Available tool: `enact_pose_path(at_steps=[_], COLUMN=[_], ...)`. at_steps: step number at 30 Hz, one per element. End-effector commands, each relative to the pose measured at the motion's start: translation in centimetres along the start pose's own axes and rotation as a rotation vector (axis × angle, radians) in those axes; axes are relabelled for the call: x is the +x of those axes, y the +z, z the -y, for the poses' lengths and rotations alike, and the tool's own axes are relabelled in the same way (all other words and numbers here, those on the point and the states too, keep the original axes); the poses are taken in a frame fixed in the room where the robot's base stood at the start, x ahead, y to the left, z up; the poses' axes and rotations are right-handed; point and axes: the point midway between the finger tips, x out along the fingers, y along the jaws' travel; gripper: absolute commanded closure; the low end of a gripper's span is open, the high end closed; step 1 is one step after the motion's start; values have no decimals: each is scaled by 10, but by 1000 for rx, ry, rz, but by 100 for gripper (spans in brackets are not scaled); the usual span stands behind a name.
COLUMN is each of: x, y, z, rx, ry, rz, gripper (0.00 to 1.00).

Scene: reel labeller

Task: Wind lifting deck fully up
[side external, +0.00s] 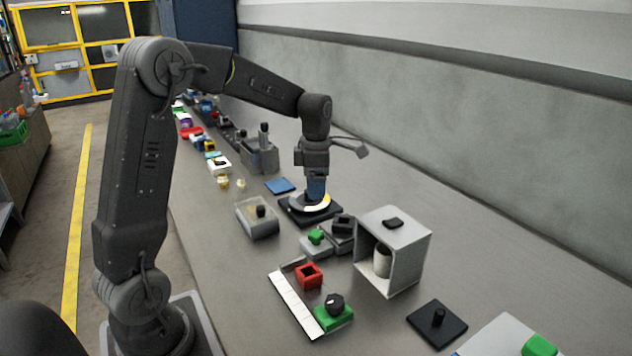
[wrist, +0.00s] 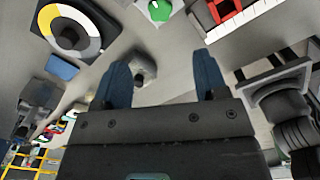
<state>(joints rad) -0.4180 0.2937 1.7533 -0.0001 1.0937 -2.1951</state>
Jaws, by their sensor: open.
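No part is plainly marked as the lifting deck, and I cannot tell which unit it is. My gripper (side external: 316,198) points down in front of a round white-and-yellow dial on a black base (side external: 290,208), hiding part of it. In the wrist view its blue fingers (wrist: 165,80) are apart with nothing held. A grey box with a dark knob (wrist: 145,70) shows between and beyond the fingers. The dial is at the upper left there (wrist: 92,22), outside the fingers. The knobbed box is left of the dial in the side view (side external: 258,228).
A blue pad (side external: 280,185) lies behind the knobbed box. Nearer are a green button unit (side external: 316,238), an open grey cabinet (side external: 408,262), a white-edged tray (side external: 293,305) with a red cube (side external: 308,277), and a black knob plate (side external: 437,325). Bench beside the wall is clear.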

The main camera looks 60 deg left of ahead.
Motion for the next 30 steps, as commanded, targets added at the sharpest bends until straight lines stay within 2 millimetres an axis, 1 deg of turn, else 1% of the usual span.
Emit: enact_pose_path(at_steps=[8, 11, 12, 13, 14, 18, 21, 22, 25, 28, 30], x=[-2, -1, 0, 1, 2, 7, 8, 8, 9, 14, 22], y=[0, 1, 3, 4, 6, 15, 20, 21, 23, 22, 20], z=[0, 3, 7, 10, 15, 38, 49, 51, 55, 53, 50], rx=[0, 39, 97, 160, 238, 682, 950, 1011, 1139, 1172, 1169], ry=[0, 9, 22, 37, 53, 146, 197, 206, 227, 231, 228], rz=[0, -10, -25, -41, -62, -188, -271, -292, -337, -351, -351], gripper=[34, 43, 47, 48, 48, 48, 48, 48, 48, 48, 48])
